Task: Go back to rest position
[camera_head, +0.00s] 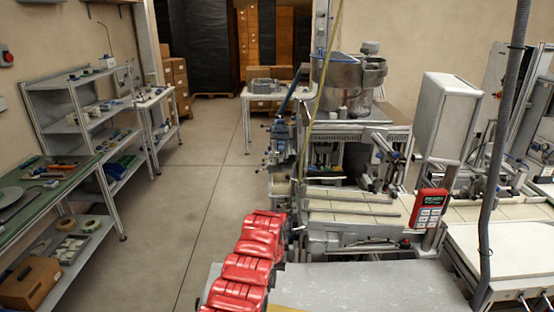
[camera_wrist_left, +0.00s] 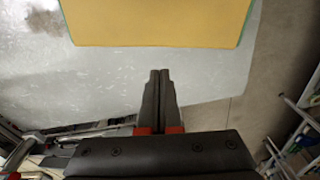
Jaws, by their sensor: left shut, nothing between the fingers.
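My left gripper (camera_wrist_left: 158,76) shows in the left wrist view. Its two dark fingers are together with nothing between them. They point over a pale grey table top (camera_wrist_left: 110,75), close to the near edge of a yellow mat with a green border (camera_wrist_left: 160,20), and look apart from it. The grey table top (camera_head: 370,285) fills the bottom there, and a sliver of yellow (camera_head: 285,309) shows at the frame's lower edge.
Machinery with a metal bowl (camera_head: 345,85) stands behind. The floor aisle (camera_head: 190,190) is clear.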

